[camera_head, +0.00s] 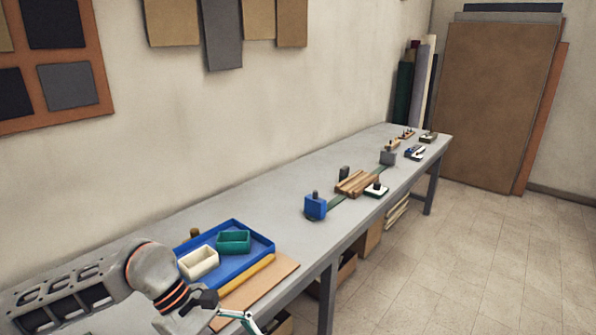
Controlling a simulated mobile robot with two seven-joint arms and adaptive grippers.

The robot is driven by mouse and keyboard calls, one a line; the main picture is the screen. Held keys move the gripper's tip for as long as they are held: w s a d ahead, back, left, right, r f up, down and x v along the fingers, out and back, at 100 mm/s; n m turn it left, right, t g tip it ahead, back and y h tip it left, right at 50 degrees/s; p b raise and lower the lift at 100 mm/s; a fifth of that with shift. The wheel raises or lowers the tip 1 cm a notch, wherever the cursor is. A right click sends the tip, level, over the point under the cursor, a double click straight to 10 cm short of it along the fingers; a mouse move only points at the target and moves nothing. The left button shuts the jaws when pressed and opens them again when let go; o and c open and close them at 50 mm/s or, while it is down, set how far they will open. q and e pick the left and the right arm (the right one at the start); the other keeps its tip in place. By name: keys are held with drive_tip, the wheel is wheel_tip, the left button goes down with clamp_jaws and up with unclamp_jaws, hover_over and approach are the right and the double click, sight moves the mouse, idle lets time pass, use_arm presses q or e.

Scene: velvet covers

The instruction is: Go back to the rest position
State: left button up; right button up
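My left arm comes in from the lower left, over the near end of the long grey workbench (290,190). Its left gripper (238,316) is at the bottom edge, in front of a tan board (262,288). Only part of its black body and a thin teal finger linkage show, so I cannot tell whether it is open or shut. I see nothing held in it. My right gripper is not in view.
Beside the arm, a blue tray (262,238) holds a cream box (198,262) and a green box (233,242). Farther along are a blue block (315,207), wooden strips (356,184) and small tools. Open tiled floor (470,260) lies right of the bench.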

use_arm(q)
drive_tip(key=s+d+r+n+g+h, duration=0.1)
drive_tip(key=s+d+n+h, duration=0.1)
drive_tip(key=d, duration=0.3)
drive_tip(key=s+d+r+n+h, duration=0.1)
drive_tip(key=s+d+r+h, duration=0.15)
drive_tip(key=d, duration=0.25)
drive_tip(key=w+d+r+n+t+h, duration=0.3)
drive_tip(key=d+r+n+t+h, duration=0.45)
drive_tip(key=n, duration=0.65)
drive_tip(key=w+a+f+n+t+y, duration=0.35)
drive_tip(key=a+f+n+t, duration=0.2)
drive_tip(key=n, duration=0.55)
drive_tip(key=w+a+f+n+t+y, duration=0.35)
drive_tip(key=a+n+t, duration=0.3)
drive_tip(key=n, duration=0.45)
drive_tip(key=s+a+f+n+g+y, duration=0.1)
drive_tip(key=s+a+f+n+y, duration=0.2)
drive_tip(key=f, duration=0.5)
drive_tip(key=s+a+f+n+g+y, duration=0.2)
drive_tip(key=s+a+f+n, duration=0.3)
drive_tip(key=f+n, duration=0.3)
drive_tip(key=s+a+f+n+g+y, duration=0.2)
drive_tip(key=s+a+f+n+y, duration=0.2)
drive_tip(key=f, duration=0.5)
drive_tip(key=shift+s+a+n, duration=0.4)
drive_tip(key=shift+a+n, duration=0.45)
drive_tip(key=shift+n, duration=0.05)
